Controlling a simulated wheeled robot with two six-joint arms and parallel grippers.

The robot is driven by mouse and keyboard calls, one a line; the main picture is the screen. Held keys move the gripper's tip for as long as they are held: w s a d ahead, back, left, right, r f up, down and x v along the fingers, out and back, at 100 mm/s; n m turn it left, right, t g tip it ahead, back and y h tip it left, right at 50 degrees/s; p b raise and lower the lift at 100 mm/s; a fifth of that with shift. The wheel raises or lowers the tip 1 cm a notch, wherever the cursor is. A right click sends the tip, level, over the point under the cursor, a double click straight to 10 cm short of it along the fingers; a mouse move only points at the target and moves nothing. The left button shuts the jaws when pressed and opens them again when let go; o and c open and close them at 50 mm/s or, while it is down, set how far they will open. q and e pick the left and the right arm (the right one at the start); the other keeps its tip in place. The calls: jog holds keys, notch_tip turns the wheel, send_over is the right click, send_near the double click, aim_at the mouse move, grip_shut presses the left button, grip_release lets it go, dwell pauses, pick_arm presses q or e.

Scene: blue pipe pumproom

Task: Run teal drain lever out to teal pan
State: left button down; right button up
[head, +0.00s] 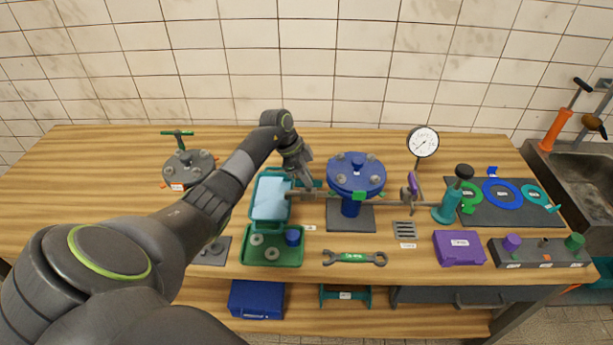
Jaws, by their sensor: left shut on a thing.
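The teal pan (257,196) stands on the bench left of the blue flanged pump body (356,172), and its inside looks pale blue. My left gripper (308,185) reaches in from the left over the pan's right edge and points down beside the pump body. It is shut on a small teal piece that looks like the drain lever (318,184), at the pipe between pan and pump. My gripper hides much of the lever, so its exact angle cannot be told. My right gripper is not in view.
A green tray (271,258) with round parts sits in front of the pan. A second flanged unit (188,167) is at left.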

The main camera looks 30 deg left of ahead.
pick_arm(q)
jog(key=m+b, duration=0.2)
jog(key=shift+w+f+g+h+b, duration=0.15)
jog(key=shift+g+h+b, duration=0.15)
jog(key=m+g+b, duration=0.1)
jog(key=m+b, duration=0.2)
jog(key=m+g+b, duration=0.1)
jog(key=m+b, duration=0.2)
jog(key=b, duration=0.1)
jog(key=shift+w+m, duration=0.2)
jog(key=shift+m, duration=0.1)
jog(key=shift+m+g+b, duration=0.4)
jog(key=shift+m, duration=0.5)
jog(key=shift+r+m+g+b, duration=0.3)
jog(key=shift+m+g, duration=0.2)
jog(key=shift+m, duration=0.5)
jog(key=m+y, duration=0.1)
jog(key=m, duration=0.1)
jog(key=shift+w+m+g, duration=0.1)
jog(key=shift+m+g, duration=0.2)
jog(key=shift+g, duration=0.1)
jog(key=shift+d+m+g+y, duration=0.1)
jog(key=shift+m+g+y, duration=0.35)
jog(key=shift+m, duration=1.35)
